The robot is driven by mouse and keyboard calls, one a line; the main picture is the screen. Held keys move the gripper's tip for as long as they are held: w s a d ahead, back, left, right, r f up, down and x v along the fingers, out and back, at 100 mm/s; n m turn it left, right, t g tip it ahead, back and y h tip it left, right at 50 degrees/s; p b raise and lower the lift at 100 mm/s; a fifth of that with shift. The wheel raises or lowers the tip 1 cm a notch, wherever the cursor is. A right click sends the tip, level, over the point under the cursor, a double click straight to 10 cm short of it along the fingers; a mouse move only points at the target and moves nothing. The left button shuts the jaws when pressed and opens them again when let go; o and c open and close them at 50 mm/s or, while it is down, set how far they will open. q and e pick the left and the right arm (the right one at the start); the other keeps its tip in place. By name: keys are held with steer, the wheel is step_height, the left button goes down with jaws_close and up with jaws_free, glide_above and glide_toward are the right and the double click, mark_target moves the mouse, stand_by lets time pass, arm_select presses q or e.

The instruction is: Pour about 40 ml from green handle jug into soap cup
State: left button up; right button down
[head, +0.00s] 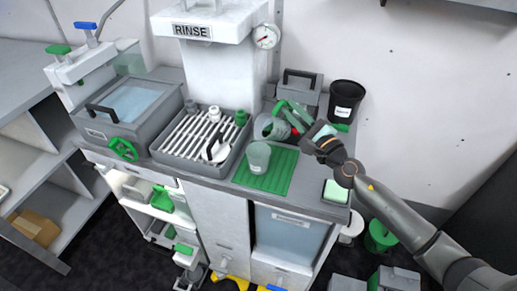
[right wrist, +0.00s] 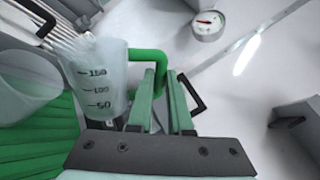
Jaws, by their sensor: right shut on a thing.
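The right wrist view shows the jug (right wrist: 103,88) with marks 50, 100 and 150, and my green fingers (right wrist: 160,98) at the handle. A clear cup (head: 258,158), which I take as the soap cup, stands upright on the mat, just in front of and below the jug. It also shows at the left of the wrist view (right wrist: 28,88). The liquid level cannot be told. My left gripper is out of view.
The green ribbed mat (head: 275,181) lies at the counter's front. A slatted tray (head: 178,148) with a white scoop is left of it. A black tub (head: 346,95) and a grey handled box (head: 300,88) stand behind. A green-topped pad (head: 335,191) is at the right corner.

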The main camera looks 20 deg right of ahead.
steer(key=shift+a+r+n, duration=0.15)
steer(key=shift+r+n, duration=0.15)
steer(key=shift+s+a+f+n+y+b, duration=0.1)
steer(key=shift+s+a+n+y+b, duration=0.25)
steer(key=shift+n, duration=0.55)
steer(key=shift+w+a, duration=0.1)
steer(key=shift+a, duration=0.1)
steer(key=shift+n, duration=0.3)
steer(key=shift+d, duration=0.1)
steer(key=shift+d+r, duration=0.1)
steer(key=shift+r, duration=0.1)
steer(key=shift+w+d+r+n+y, duration=0.15)
steer(key=shift+d+n+y, duration=0.15)
steer(key=shift+d, duration=0.2)
steer(key=shift+s+a+r+n, duration=0.1)
steer(key=shift+a+r+n, duration=0.15)
steer(key=shift+n, duration=0.35)
steer(key=shift+s+a+r+n, duration=0.15)
steer(key=shift+r+n, duration=0.1)
steer(key=shift+n, duration=0.35)
stand_by(0.4)
